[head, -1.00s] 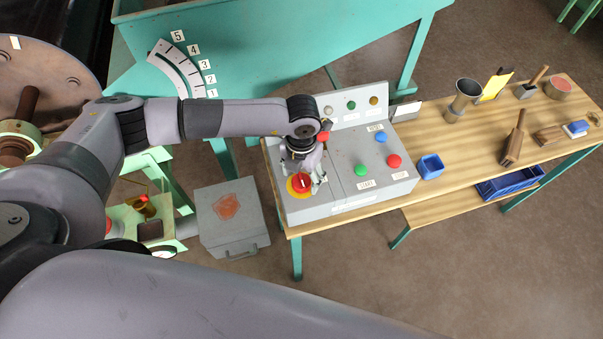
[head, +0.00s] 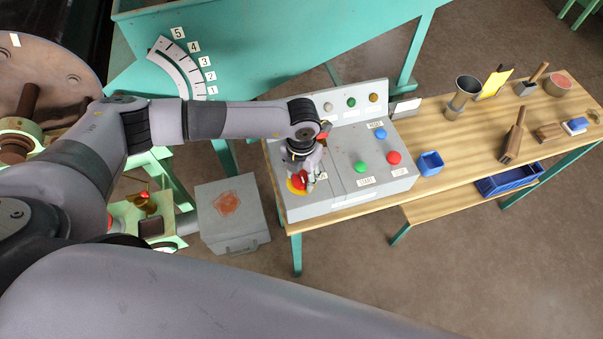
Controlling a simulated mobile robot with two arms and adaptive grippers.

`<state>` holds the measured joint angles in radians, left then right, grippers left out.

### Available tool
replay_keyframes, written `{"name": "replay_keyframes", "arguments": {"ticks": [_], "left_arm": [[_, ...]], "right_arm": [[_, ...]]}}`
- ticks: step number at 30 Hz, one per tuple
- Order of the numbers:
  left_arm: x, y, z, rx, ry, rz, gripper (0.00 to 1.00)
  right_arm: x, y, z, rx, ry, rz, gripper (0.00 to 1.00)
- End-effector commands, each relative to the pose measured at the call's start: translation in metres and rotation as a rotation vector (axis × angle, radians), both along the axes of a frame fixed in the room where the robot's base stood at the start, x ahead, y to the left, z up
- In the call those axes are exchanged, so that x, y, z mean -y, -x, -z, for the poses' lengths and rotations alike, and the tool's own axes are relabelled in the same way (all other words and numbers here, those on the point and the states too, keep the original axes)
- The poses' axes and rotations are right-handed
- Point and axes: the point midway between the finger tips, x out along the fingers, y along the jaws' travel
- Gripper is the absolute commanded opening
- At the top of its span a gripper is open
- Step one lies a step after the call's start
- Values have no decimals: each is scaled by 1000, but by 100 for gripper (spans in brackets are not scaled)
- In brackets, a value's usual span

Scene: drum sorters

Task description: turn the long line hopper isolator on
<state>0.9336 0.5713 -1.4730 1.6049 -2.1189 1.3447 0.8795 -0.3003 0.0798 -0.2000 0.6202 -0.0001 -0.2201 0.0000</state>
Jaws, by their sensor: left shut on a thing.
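The grey control box (head: 338,197) stands on the left end of the wooden table. On its left part is the isolator, a red rotary knob on a yellow disc (head: 291,187). My left gripper (head: 308,183) comes down over this isolator and is shut on its red knob. The gripper hides much of the knob, so I cannot read its position. The right part of the box carries a green button (head: 361,168), a red button (head: 393,158) and a blue button (head: 380,134). My right gripper is not in view.
A blue cup (head: 430,163) stands just right of the control box. Further right are a metal cup (head: 463,93), brushes and a blue tray (head: 509,181) on the lower shelf. A grey case (head: 232,215) is on the floor at left.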

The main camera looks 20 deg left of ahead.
Motion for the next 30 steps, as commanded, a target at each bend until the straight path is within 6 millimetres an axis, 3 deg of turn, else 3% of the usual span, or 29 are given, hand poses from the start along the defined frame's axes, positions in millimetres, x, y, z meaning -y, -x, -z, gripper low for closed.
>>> {"name": "replay_keyframes", "arguments": {"ticks": [6,16,30], "left_arm": [[0,0,0,0,-1,-1,14],[0,-1,2,2,-1,55,14],[0,-2,6,5,-1,423,14]], "right_arm": [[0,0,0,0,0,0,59],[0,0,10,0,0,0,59],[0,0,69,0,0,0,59]]}}
